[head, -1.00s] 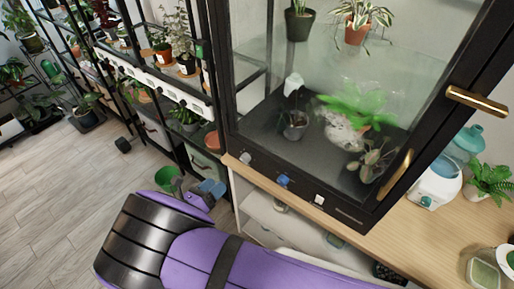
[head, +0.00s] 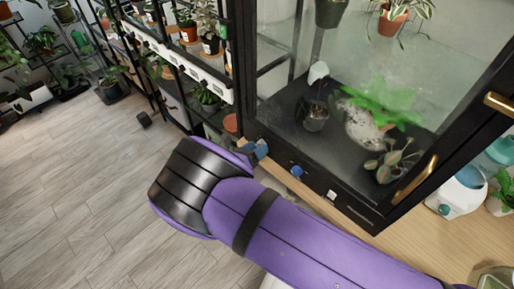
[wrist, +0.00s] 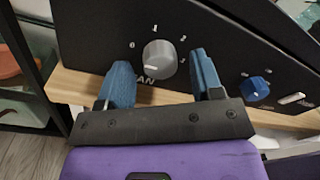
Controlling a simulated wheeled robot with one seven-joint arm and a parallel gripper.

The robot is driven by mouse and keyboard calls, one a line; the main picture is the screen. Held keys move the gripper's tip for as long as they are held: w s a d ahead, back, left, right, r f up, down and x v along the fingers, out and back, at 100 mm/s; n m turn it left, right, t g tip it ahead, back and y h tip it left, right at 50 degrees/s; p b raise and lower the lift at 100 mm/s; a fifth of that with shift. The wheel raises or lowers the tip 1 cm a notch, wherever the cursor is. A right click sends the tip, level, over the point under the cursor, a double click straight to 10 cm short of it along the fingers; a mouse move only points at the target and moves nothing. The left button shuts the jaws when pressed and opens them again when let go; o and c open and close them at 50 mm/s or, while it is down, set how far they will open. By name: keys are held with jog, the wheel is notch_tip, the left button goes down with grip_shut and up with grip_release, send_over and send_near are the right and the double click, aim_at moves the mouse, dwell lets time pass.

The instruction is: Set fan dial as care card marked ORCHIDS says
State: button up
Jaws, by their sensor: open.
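The fan dial (wrist: 160,57) is a round grey knob on the black front panel of the glass cabinet. The numbers 0, 1, 2 and 3 run around it, and a white mark shows on its lower left part. The letters "AN" show beneath it; the rest of the word is hidden by a finger. My gripper (wrist: 160,65) is open, with one blue finger on each side of the dial and a gap to it on both sides. In the head view my gripper (head: 257,149) is at the panel's left end and hides the dial. I cannot read any card marked ORCHIDS.
A blue knob (wrist: 256,88) and a white switch (wrist: 291,98) sit right of the dial on the same panel. The wooden ledge (wrist: 82,86) runs beneath. Plant shelves with white strips (head: 190,68) stand left of the cabinet.

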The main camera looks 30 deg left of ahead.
jog(key=shift+w+d, duration=0.15)
jog(key=shift+w, duration=0.15)
jog(key=c, duration=0.9)
jog(key=shift+m, duration=0.3)
jog(key=shift+s+m+y, duration=0.1)
jog(key=shift+m+y, duration=0.2)
jog(key=shift+m, duration=5.2)
jog(key=shift+m+y, duration=0.3)
jog(key=shift+m, duration=5.2)
